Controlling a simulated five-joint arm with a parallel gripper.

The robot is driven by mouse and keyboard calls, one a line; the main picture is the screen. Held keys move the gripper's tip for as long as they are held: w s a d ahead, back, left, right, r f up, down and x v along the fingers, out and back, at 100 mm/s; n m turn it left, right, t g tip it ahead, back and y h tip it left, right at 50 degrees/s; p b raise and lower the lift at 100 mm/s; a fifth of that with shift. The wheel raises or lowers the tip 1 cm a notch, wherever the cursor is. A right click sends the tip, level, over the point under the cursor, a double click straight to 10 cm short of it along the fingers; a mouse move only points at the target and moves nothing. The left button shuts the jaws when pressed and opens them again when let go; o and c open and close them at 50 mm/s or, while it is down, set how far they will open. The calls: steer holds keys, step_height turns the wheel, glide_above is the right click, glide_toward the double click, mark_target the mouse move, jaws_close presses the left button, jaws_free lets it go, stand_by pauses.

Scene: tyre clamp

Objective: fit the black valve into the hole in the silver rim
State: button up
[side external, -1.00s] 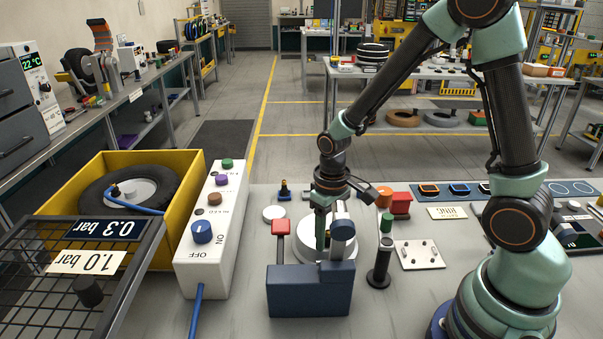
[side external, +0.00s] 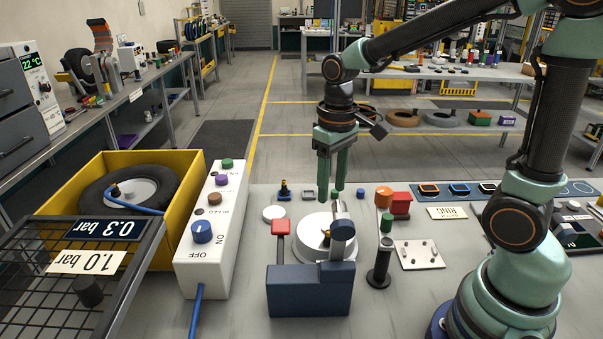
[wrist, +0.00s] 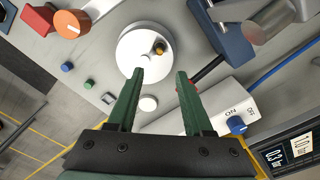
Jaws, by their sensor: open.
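The silver rim (side external: 312,246) is a pale round disc on the bench behind the dark blue clamp (side external: 309,290); it also shows in the wrist view (wrist: 133,45). The black valve (side external: 327,240) stands on the rim off its centre, where the wrist view shows it as a small dark piece with a brass-coloured end (wrist: 160,47). Its lower end is hidden, so I cannot tell how deep it sits in the hole. My gripper (side external: 331,198) is open and empty above and behind the rim, apart from the valve. Its two green fingers (wrist: 160,73) point towards the rim.
The clamp's grey-blue arm (side external: 342,229) and red-topped lever (side external: 281,228) rise near the rim. A black post with a green top (side external: 381,262) stands at right. A white control box (side external: 208,235) and yellow tyre crate (side external: 80,170) are at left.

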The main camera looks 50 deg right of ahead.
steer(key=s+r+t, duration=0.5)
steer(key=r, duration=0.2)
steer(key=shift+d, duration=0.2)
steer(key=shift+r, duration=0.1)
stand_by(0.6)
